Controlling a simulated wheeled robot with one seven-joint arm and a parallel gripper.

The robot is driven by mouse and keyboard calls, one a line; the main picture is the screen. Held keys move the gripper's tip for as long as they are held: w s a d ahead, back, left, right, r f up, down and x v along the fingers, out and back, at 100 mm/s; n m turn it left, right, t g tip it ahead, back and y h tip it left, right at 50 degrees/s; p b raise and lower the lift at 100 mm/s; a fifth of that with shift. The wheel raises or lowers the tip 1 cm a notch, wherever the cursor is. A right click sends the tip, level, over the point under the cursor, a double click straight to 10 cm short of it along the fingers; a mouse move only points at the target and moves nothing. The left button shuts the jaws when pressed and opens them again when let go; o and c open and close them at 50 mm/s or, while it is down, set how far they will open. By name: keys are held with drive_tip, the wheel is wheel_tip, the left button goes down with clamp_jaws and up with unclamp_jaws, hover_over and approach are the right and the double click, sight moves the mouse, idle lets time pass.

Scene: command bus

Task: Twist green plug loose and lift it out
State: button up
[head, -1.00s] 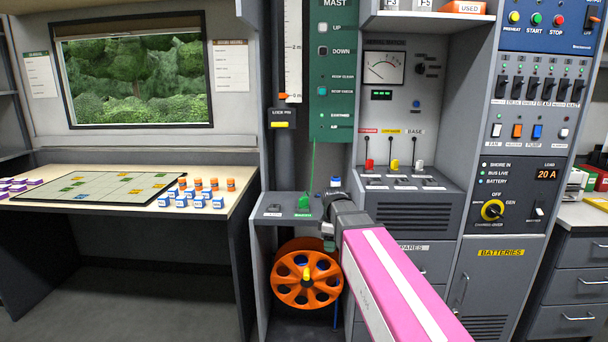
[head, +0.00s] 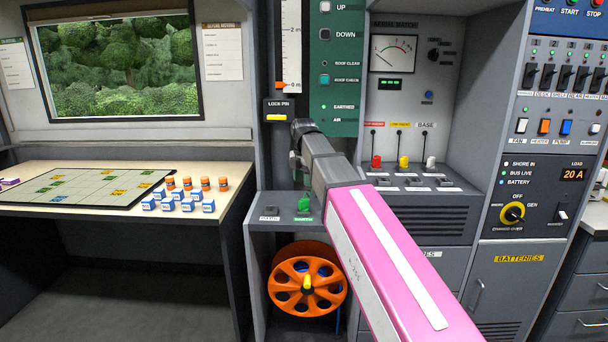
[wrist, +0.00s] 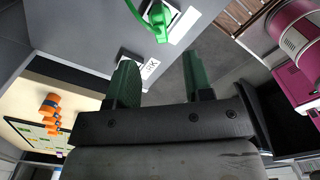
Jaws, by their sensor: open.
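The green plug (head: 304,205) sits in the small grey shelf above the orange reel, beside a green label. In the wrist view the plug (wrist: 157,18) is at the top, with a green cord or loop on it. My gripper (wrist: 160,75) is open, with two green fingers apart and nothing between them. The plug lies beyond the fingertips, not between them. In the head view my pink arm reaches up over the shelf, and its wrist end is above the plug. The fingers are mostly hidden there, and the arm covers part of the cord.
A second labelled socket (head: 270,212) is left of the plug. The orange reel (head: 307,282) is below the shelf.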

sight(304, 199)
wheel_tip(304, 199, down, 9)
drive_tip(key=shift+f, duration=0.1)
idle(0.3)
clamp_jaws()
